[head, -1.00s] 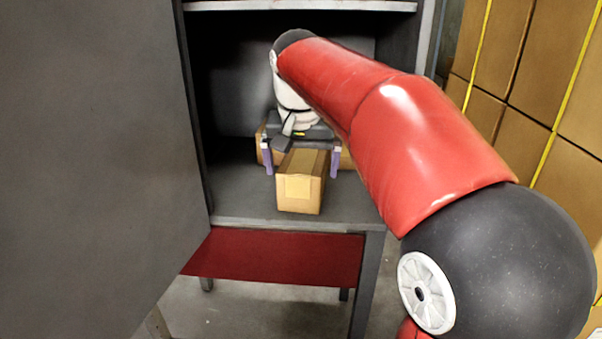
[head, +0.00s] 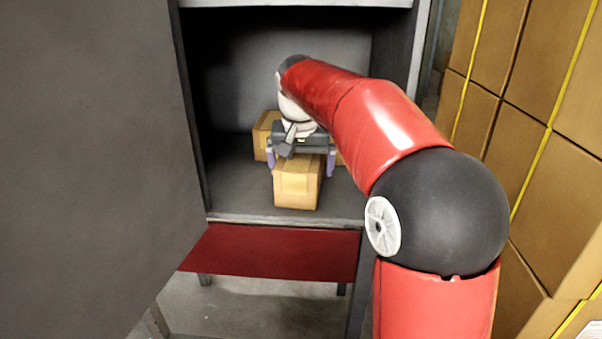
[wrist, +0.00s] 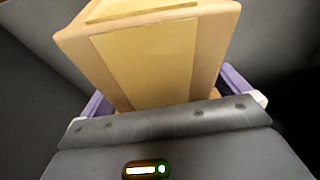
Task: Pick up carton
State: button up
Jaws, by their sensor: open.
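A tan carton (head: 297,188) sits on the cabinet shelf near its front edge, its short end facing out. My gripper (head: 300,170) is over it with its purple fingers apart, one on each side of the carton. In the wrist view the carton (wrist: 150,60) fills the upper middle, with purple fingertips showing at its left and right. The fingers are open and I see no clear contact. The carton's middle top is hidden under my gripper in the head view.
Another tan carton (head: 263,135) stands behind, partly hidden by my gripper. The grey cabinet shelf (head: 236,195) has free room to the left. A grey door (head: 90,150) stands at the left. Large stacked boxes (head: 545,150) are at the right.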

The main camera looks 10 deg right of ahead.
jog(key=shift+c, duration=0.4)
jog(key=c, duration=1.4)
jog(key=shift+o, duration=0.2)
jog(key=shift+r, duration=0.1)
jog(key=shift+r, duration=0.1)
